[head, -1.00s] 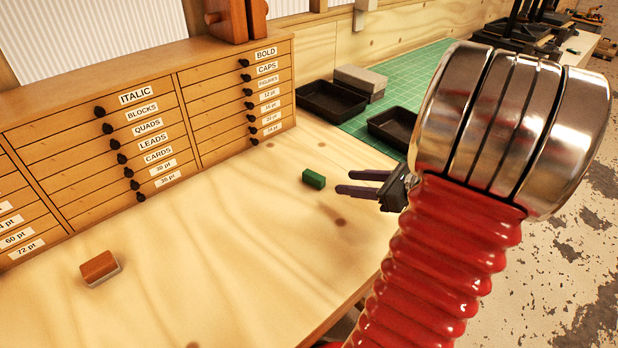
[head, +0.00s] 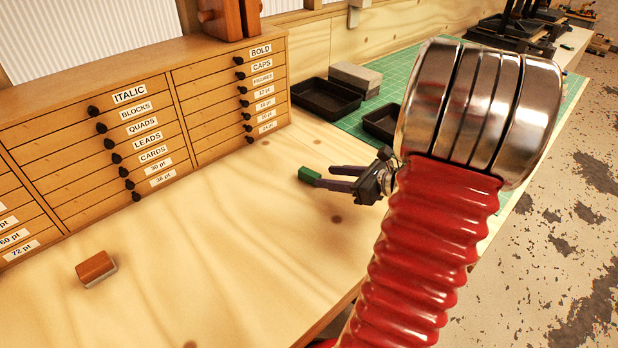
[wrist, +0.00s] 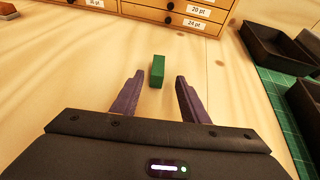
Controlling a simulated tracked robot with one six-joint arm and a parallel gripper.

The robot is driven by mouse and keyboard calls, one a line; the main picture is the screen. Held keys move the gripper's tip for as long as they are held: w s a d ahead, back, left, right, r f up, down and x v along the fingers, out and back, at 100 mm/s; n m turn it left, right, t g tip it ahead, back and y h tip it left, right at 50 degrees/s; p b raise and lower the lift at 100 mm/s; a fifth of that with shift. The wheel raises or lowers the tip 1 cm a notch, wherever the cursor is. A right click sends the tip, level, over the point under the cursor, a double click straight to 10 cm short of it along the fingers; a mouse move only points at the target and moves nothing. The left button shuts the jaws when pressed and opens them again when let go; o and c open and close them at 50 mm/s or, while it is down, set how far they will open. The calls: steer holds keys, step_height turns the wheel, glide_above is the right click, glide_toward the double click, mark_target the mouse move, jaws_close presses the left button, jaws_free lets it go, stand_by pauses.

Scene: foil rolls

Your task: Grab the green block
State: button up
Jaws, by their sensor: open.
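The green block (head: 309,175) lies on the light wooden bench top, in front of the drawer cabinet. In the wrist view the green block (wrist: 157,71) is just beyond my fingertips and roughly centred between them. My gripper (head: 325,176) is open and empty, its two dark purple fingers pointing left at the block in the head view. In the wrist view my gripper (wrist: 159,78) shows a clear gap between its fingers. I cannot tell whether a fingertip touches the block.
A wooden drawer cabinet (head: 150,118) with labelled drawers stands behind the block. Black trays (head: 325,98) sit on a green cutting mat (head: 400,84) at the back right. A brown-topped block (head: 96,268) lies at the front left. The bench between is clear.

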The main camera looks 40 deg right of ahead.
mark_target(317, 175)
steer(key=shift+x, duration=1.25)
steer(key=shift+a+x, duration=0.15)
steer(key=shift+x, duration=1.15)
steer(key=shift+a+x, duration=0.1)
steer(key=shift+x, duration=1.2)
steer(key=shift+c, duration=0.6)
jaws_close()
